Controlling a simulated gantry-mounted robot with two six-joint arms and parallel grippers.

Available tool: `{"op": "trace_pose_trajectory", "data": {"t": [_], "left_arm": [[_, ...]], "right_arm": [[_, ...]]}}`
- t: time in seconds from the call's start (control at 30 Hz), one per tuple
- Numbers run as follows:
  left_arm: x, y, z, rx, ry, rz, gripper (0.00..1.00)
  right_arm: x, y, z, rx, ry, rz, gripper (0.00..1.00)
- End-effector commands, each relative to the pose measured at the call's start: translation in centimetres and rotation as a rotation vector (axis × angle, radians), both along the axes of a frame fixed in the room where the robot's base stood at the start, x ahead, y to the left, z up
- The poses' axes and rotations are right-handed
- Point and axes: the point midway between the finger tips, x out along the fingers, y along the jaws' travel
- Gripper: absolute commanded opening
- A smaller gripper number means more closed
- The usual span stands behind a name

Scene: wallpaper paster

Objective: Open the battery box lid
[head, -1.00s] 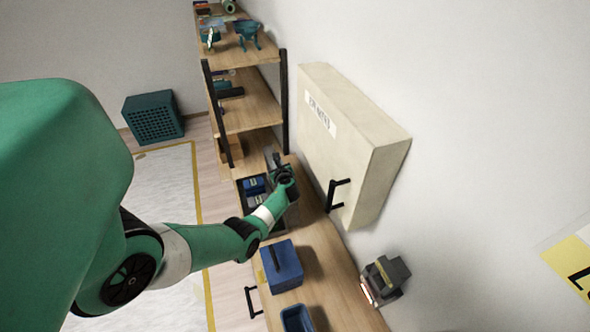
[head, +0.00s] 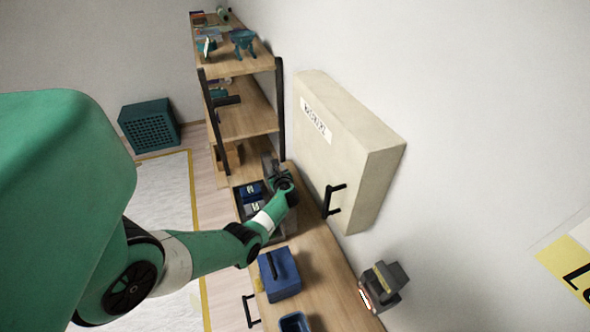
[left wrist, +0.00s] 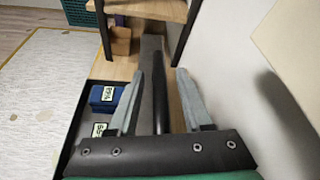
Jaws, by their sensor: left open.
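A dark open-topped box (head: 237,205) stands on the wooden bench and holds blue and grey labelled blocks; it looks like the battery box. In the left wrist view its dark rim (left wrist: 76,125) is at the left, beside a blue labelled block (left wrist: 106,93). A dark grey panel (left wrist: 151,48) with a black bar (left wrist: 158,95), perhaps the lid and its handle, lies ahead. My left gripper (left wrist: 160,74) is open, its fingers on either side of the bar; contact cannot be told. In the head view the left gripper (head: 281,178) is at the box's right side. My right gripper is not in view.
A beige wall cabinet (head: 345,150) with a black handle juts out close to the right of the left arm. A shelf unit (head: 248,122) stands beyond the box. A blue case (head: 281,277) and a blue bin (head: 294,322) sit nearer on the bench (head: 320,270).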

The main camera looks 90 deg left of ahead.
Motion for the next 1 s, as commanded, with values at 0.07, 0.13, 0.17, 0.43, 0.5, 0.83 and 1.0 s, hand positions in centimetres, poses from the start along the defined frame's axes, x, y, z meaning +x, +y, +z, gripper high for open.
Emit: {"op": "trace_pose_trajectory", "data": {"t": [0.07,0.13,0.17,0.43,0.5,0.83,1.0], "left_arm": [[0.0,-0.1,0.0,0.000,0.000,0.000,0.49],[0.1,-0.4,0.3,-0.001,0.000,-0.002,0.49],[0.2,-0.7,0.4,0.000,0.000,-0.002,0.49],[1.3,-6.3,2.9,0.000,0.000,-0.005,0.49],[1.6,-8.0,3.6,0.000,0.000,-0.005,0.49],[2.0,-10.5,4.5,-0.001,0.001,-0.001,0.49],[2.0,-10.6,4.3,0.000,0.001,0.000,0.49]], "right_arm": [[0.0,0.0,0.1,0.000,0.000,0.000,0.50],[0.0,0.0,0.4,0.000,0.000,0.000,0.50],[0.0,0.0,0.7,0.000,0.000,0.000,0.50],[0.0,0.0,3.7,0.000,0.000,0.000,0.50],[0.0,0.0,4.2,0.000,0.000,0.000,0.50],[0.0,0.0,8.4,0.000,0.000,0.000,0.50],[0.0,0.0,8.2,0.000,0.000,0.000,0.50]]}}
